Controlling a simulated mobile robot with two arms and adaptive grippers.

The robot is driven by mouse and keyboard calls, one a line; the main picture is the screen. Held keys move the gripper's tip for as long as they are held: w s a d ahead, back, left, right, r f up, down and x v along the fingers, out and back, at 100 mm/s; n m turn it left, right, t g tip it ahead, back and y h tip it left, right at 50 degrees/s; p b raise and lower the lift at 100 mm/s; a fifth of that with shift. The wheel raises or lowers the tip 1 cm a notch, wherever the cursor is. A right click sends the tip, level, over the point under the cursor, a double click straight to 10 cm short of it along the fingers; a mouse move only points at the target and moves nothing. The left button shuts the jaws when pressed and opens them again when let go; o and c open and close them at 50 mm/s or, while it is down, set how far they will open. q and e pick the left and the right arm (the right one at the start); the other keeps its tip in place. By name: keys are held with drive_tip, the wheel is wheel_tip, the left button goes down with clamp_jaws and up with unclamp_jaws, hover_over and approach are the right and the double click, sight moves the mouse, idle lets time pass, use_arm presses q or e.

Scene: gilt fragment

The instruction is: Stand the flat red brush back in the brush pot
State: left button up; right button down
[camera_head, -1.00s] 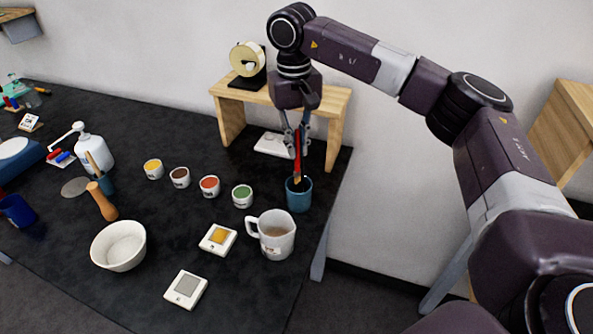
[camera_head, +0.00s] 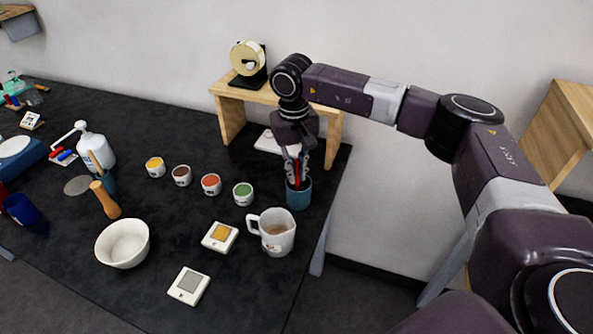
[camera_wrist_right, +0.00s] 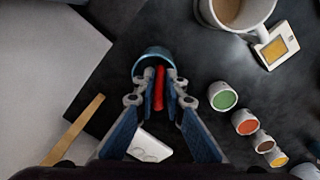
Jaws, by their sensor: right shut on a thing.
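The flat red brush (camera_wrist_right: 160,88) is upright between the fingers of my right gripper (camera_head: 297,180), which is shut on it. The brush pot (camera_head: 299,197) is a blue cup near the right edge of the black table. My right gripper is directly above the pot, fingertips at about its rim. The brush's lower end is hidden inside the pot. In the right wrist view the pot's rim (camera_wrist_right: 152,53) shows just beyond the fingertips. I cannot tell whether the brush touches the bottom. My left gripper is not in view.
A mug (camera_head: 274,232) of brownish liquid stands close in front of the pot. Several small paint cups (camera_head: 243,194) stand to its left. A wooden stand (camera_head: 231,118) with a tape roll (camera_head: 247,58) is behind. A white bowl (camera_head: 123,243) is at front left.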

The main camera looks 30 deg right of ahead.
drive_tip(key=c, duration=2)
unclamp_jaws()
drive_tip(key=shift+c, duration=0.2)
drive_tip(key=shift+o, duration=0.3)
drive_tip(key=shift+r, duration=0.1)
drive_tip(key=r+b, duration=0.1)
drive_tip(key=r, duration=0.2)
drive_tip(key=r+b, duration=0.1)
drive_tip(key=r, duration=0.7)
drive_tip(key=shift+a+b, duration=0.25)
drive_tip(key=shift+b, duration=0.15)
drive_tip(key=shift+r, duration=0.5)
drive_tip(key=shift+f, duration=0.1)
